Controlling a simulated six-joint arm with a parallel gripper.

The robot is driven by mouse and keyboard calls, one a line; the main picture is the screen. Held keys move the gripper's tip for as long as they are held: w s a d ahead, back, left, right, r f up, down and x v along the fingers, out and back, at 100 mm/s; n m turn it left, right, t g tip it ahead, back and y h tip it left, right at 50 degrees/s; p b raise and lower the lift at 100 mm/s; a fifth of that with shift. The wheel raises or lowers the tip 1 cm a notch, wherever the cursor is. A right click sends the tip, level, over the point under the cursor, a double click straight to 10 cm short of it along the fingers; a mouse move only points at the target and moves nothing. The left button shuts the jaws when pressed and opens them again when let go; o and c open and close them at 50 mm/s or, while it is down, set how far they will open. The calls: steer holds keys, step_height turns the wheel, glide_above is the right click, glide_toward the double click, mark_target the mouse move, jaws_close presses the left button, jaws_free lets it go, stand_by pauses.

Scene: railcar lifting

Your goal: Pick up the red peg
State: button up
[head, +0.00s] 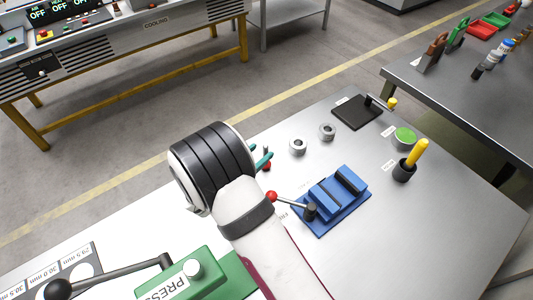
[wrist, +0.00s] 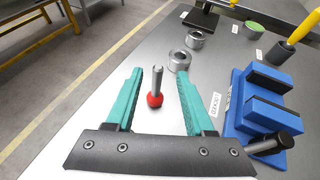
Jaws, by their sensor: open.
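The red peg has a round red end (wrist: 155,99) and a grey metal shaft that points up the picture in the wrist view. I cannot tell for sure whether it stands or lies. In the head view its red end (head: 266,166) shows just beside my teal fingertips, and my wrist partly hides it. My gripper (wrist: 160,72) is open, with the peg showing between its two teal fingers, apart from both. In the head view my gripper (head: 262,157) is over the metal table, mostly hidden by my wrist.
A blue vise (head: 338,194) with a red-knobbed handle (head: 271,196) stands right of my gripper. Two metal rings (head: 298,147) lie beyond the peg. A yellow-handled tool (head: 418,153) stands in a dark holder. A green press (head: 195,275) stands at the front left. Bare table lies at the right.

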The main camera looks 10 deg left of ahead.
mark_target(267, 146)
steer(key=x, duration=0.8)
steer(key=shift+a+f, duration=0.1)
steer(key=shift+a, duration=0.05)
steer(key=shift+s, duration=0.1)
jaws_close()
